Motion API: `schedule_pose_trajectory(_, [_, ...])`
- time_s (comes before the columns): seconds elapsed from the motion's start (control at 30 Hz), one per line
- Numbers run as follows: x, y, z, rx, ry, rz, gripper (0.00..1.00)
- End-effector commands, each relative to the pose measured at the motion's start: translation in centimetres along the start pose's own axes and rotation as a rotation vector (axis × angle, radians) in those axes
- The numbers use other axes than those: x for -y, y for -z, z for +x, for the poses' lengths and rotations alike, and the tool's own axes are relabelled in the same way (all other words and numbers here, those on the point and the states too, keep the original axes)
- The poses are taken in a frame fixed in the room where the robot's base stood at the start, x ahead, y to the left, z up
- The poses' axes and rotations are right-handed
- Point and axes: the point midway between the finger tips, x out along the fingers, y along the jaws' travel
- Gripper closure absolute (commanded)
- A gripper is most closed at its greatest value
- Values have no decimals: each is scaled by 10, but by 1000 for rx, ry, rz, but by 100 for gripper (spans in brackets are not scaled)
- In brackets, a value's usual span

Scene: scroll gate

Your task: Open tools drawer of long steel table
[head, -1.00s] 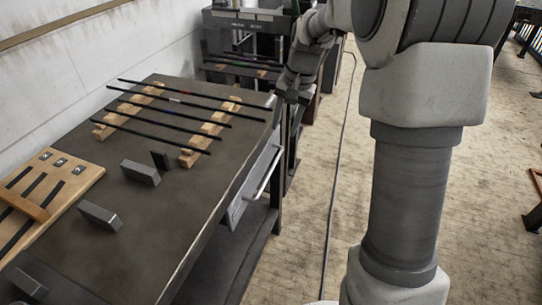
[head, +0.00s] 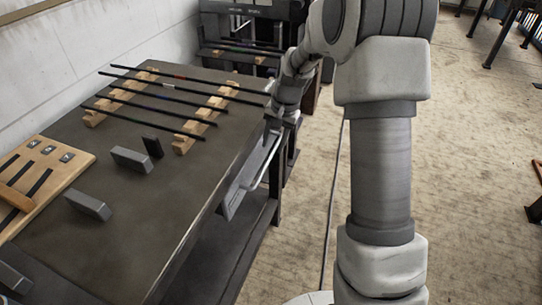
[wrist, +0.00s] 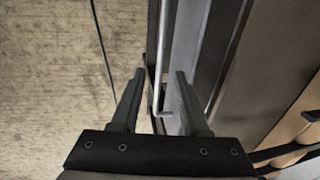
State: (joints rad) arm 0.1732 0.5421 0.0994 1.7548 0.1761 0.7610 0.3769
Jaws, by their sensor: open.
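The long steel table (head: 100,230) runs along the left of the head view. Its drawer front (head: 232,203) is on the right side, below the tabletop edge, with a pale bar handle (head: 264,163). In the wrist view the handle (wrist: 158,65) runs lengthwise between the two fingers of my gripper (wrist: 160,73), and its bent lower end shows. The fingers are apart, one on each side of the bar, and not closed on it. I cannot tell whether the drawer stands slightly out.
Dark rods lie across wooden blocks (head: 203,124) on the tabletop, with grey metal blocks (head: 131,159) and a wooden board (head: 50,165) nearer. Another dark bench (head: 238,50) stands behind. The floor (head: 475,180) to the right is clear nearby; a cable runs along it.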

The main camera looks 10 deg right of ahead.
Motion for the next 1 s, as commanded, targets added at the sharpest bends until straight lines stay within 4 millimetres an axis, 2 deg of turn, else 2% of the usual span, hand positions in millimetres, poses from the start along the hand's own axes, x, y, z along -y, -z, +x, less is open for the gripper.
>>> schedule_pose_trajectory(0.03, [-1,0,13,2,-1,0,55])
schedule_pose_trajectory(0.1, [-1,0,24,2,-1,0,55])
schedule_pose_trajectory(0.23, [0,0,38,1,0,0,55])
schedule_pose_trajectory(0.4, [0,0,45,-1,0,0,55])
schedule_pose_trajectory(0.63, [0,0,45,-1,0,-1,55])
schedule_pose_trajectory(0.67, [0,0,45,-1,0,-1,57])
schedule_pose_trajectory(0.9, [0,0,45,-1,0,-1,100])
schedule_pose_trajectory(1.0, [0,0,45,-1,0,-1,100])
